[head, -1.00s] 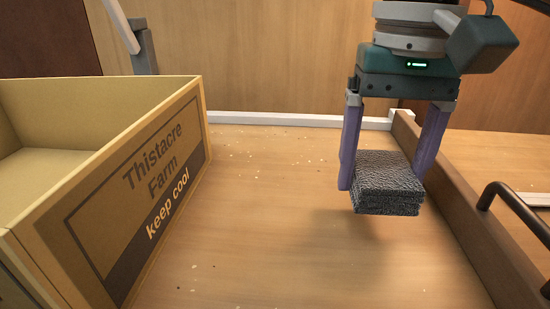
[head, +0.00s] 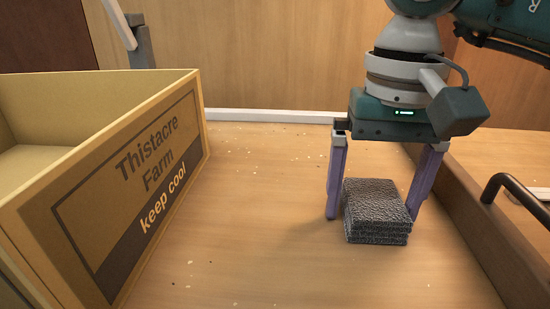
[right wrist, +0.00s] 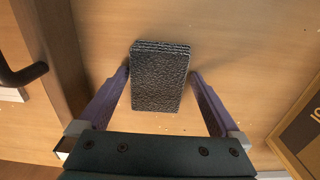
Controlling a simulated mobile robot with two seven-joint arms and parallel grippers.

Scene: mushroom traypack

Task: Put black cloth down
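The black cloth (head: 377,208) is a folded, speckled dark pad lying flat on the wooden table, towards the right side. My right gripper (head: 374,217) is above it, pointing down, with one purple finger on each side of the cloth. The fingers are spread slightly wider than the cloth. In the right wrist view the cloth (right wrist: 160,78) lies between the fingertips (right wrist: 160,74), with narrow gaps at its sides. My left gripper is not in view.
A yellow-brown box (head: 150,170) marked "Thistacre Farm keep cool" stands on the left. A wooden rail (head: 470,215) and a dark handle (head: 515,190) are on the right. A white strip (head: 270,116) runs along the back. Small crumbs dot the otherwise clear table between box and cloth.

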